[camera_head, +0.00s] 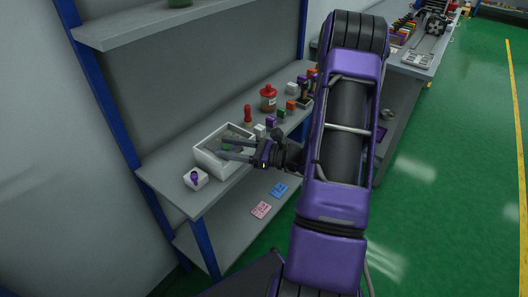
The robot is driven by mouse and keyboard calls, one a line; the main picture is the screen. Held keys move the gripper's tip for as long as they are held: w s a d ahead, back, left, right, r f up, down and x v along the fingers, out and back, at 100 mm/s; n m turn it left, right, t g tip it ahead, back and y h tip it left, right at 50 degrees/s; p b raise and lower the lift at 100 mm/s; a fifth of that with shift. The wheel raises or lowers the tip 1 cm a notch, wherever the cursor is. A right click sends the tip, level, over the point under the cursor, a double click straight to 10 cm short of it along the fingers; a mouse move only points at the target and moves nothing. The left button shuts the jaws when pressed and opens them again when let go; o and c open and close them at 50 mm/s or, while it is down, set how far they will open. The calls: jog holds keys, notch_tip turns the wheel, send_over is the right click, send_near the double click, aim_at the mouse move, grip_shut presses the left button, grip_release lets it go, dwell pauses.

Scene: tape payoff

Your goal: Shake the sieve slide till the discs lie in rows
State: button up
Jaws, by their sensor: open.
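A white open box (207,166) stands on the grey bench shelf. It may be the sieve slide, but its inside is small and partly covered by my gripper. Greenish and brownish small shapes (233,133) show inside it; I cannot tell whether they are discs or how they lie. My gripper (218,148) reaches in from the right, its two dark fingers apart over the box. Nothing shows between the fingers. I cannot tell whether the fingers touch the box.
A white block with a purple top (195,178) sits left of the box. A red bottle (248,114), a red-lidded jar (268,98) and several coloured blocks stand behind and right. Pink (261,210) and blue (279,190) cards lie on the lower shelf. A blue post (205,246) stands at the front.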

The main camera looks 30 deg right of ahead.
jog(key=v, duration=1.3)
jog(key=shift+s, duration=0.2)
jog(key=shift+d, duration=0.15)
jog(key=w+a+r+n+g+h, duration=0.1)
jog(key=w+r+g+h, duration=0.25)
jog(key=r, duration=0.25)
jog(key=w+a+r+n+g+h+p, duration=0.1)
jog(key=w+r+n+g+h, duration=0.1)
jog(key=r+g, duration=0.3)
jog(key=w+a+r+n+g+h, duration=0.1)
jog(key=w+r+g+h, duration=0.15)
jog(key=r, duration=0.45)
jog(key=b+x, duration=0.1)
jog(key=x, duration=0.4)
jog(key=b+x, duration=0.1)
jog(key=x, duration=0.5)
jog(key=s+b+x, duration=0.1)
jog(key=x, duration=0.5)
jog(key=shift+f, duration=0.4)
grip_shut()
jog(key=shift+d+r, duration=0.1)
